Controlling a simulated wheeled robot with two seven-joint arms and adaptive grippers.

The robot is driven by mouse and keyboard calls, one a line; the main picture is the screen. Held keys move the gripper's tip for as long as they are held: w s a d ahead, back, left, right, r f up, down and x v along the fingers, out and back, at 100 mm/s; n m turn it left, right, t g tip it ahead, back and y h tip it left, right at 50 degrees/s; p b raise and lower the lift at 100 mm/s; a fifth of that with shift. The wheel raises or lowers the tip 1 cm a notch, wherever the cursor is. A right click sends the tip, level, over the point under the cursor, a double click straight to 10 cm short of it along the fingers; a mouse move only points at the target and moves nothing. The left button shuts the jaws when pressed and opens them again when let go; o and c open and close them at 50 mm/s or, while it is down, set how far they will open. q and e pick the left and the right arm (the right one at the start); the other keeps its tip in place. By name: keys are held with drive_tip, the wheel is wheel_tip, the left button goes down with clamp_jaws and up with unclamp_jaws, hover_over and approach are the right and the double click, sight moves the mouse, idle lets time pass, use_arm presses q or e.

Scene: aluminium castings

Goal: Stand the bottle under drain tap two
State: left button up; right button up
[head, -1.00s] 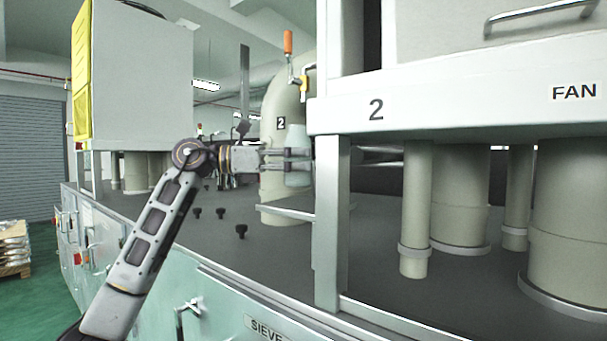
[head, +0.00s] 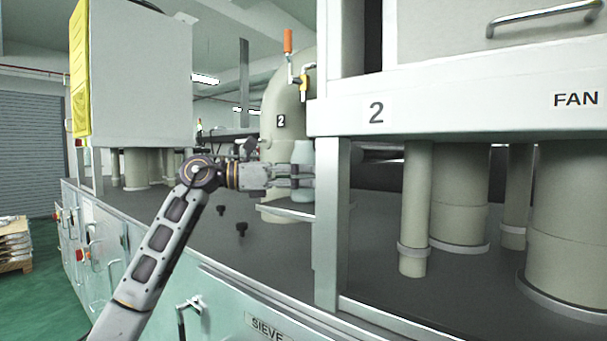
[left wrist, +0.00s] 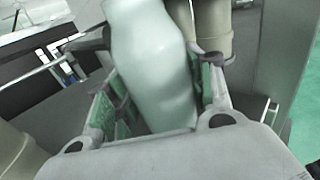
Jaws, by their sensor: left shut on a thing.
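The pale green bottle (head: 302,153) is upright in the head view, between the fingers of my left gripper (head: 292,182). The gripper is shut on it from the left, around its middle. The bottle also fills the middle of the left wrist view (left wrist: 152,60), between the green-padded fingers (left wrist: 160,105). The tap (head: 303,84), with yellow body and orange handle (head: 288,41), is above the bottle, beside the pipe marked 2 (head: 281,100). The bottle's base is at the small shelf (head: 273,211); I cannot tell whether it touches. My right gripper is not in view.
A white frame post (head: 331,225) stands close to the right of the bottle, under the panel marked 2 (head: 430,113).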

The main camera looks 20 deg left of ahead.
use_arm(q)
drive_tip(key=shift+f, duration=0.15)
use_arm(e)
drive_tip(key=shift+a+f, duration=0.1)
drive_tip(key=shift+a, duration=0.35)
use_arm(q)
drive_tip(key=o, duration=1)
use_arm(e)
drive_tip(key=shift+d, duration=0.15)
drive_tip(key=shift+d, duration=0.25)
use_arm(q)
drive_tip(key=shift+a, duration=0.15)
drive_tip(key=b+v, duration=0.3)
drive_tip(key=v, duration=0.7)
drive_tip(key=shift+s, duration=0.1)
drive_tip(key=shift+b+v, duration=0.4)
drive_tip(key=shift+v, duration=0.45)
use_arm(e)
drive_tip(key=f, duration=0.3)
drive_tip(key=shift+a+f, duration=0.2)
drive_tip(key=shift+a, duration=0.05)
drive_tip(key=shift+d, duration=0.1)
